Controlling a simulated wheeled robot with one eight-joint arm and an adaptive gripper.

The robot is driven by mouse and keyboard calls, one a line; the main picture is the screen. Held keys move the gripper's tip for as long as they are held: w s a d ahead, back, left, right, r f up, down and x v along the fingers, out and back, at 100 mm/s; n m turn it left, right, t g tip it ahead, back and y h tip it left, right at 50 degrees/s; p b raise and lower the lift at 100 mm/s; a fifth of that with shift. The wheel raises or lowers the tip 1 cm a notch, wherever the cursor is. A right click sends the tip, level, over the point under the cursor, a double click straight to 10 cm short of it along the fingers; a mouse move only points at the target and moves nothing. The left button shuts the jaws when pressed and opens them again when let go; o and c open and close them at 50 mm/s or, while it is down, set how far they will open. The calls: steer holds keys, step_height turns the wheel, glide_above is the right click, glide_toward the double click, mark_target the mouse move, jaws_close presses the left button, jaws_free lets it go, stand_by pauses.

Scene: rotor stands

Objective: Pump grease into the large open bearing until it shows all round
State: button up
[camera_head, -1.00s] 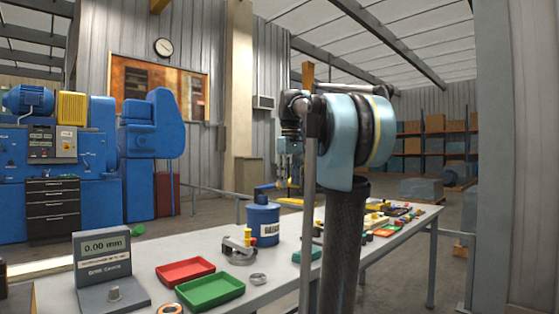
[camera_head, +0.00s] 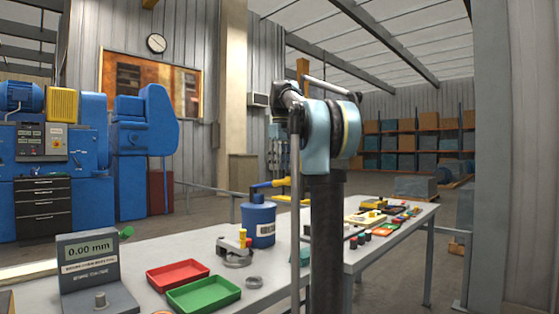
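A blue tub (camera_head: 256,214) with a pale label stands on the grey bench. A lever with a yellow grip (camera_head: 285,183) sticks out to the right from its top. A grey metal ring-like part (camera_head: 236,259) lies in front of the tub, with a small yellow-and-red-topped piece (camera_head: 243,238) standing at it. It may be the large bearing; its inside and any grease are too small to tell. A smaller metal ring (camera_head: 254,282) lies nearer. My arm stands upright in front of the bench, right of the tub, and hides part of the bench. My gripper cannot be made out.
Several small parts crowd the bench's far right. Blue machines (camera_head: 145,140) stand behind at left. Open floor lies right of the bench.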

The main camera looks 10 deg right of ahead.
mark_target(280, 181)
steer(key=shift+f, duration=3.65)
steer(key=shift+c, duration=0.6)
steer(key=c, duration=0.7)
steer(key=shift+f, duration=2.4)
steer(key=shift+r, duration=2.45)
